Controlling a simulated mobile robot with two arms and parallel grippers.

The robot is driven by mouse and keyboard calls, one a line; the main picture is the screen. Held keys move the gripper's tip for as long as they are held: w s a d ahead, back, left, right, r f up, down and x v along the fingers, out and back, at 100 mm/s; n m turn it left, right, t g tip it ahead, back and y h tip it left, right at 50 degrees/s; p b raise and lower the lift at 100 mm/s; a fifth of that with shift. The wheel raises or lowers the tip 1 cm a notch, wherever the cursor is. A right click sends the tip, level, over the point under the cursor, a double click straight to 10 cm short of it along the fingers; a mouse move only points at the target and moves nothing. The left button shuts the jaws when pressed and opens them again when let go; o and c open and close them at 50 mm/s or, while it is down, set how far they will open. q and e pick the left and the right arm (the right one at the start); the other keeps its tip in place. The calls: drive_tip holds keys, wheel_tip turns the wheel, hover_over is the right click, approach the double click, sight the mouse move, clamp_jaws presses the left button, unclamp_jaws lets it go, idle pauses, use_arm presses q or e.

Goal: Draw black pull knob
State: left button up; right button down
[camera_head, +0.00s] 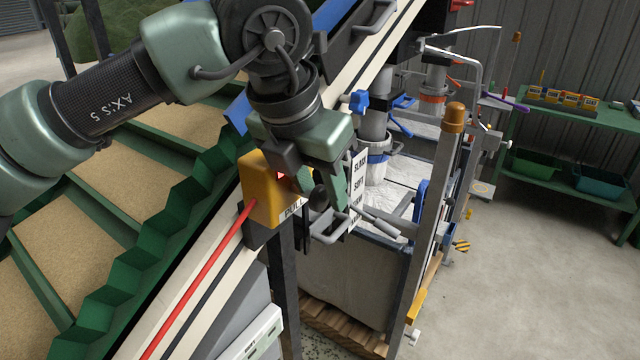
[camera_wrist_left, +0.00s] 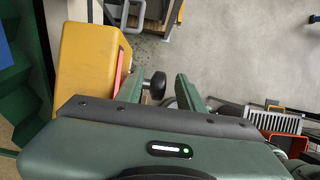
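The black pull knob (camera_head: 318,197) sticks out from the side of a yellow housing (camera_head: 262,190) that carries a "PULL" label. My left gripper (camera_head: 320,190) is open beside the housing, with the knob showing between its fingers in the head view. In the left wrist view the round knob (camera_wrist_left: 157,84) also lies in the gap of the left gripper (camera_wrist_left: 156,80), with room on the right side; contact cannot be told. The yellow housing (camera_wrist_left: 86,62) stands close to the left finger there. My right gripper is not in view.
A red cord (camera_head: 195,282) runs from the housing down along the pale rail. A white label plate (camera_head: 357,185) and a grey handle (camera_head: 328,228) are close to the left gripper. A green shelf (camera_head: 570,118) stands at right, with open floor (camera_head: 530,280) before it.

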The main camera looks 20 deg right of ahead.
use_arm(q)
clamp_jaws()
idle(1.3)
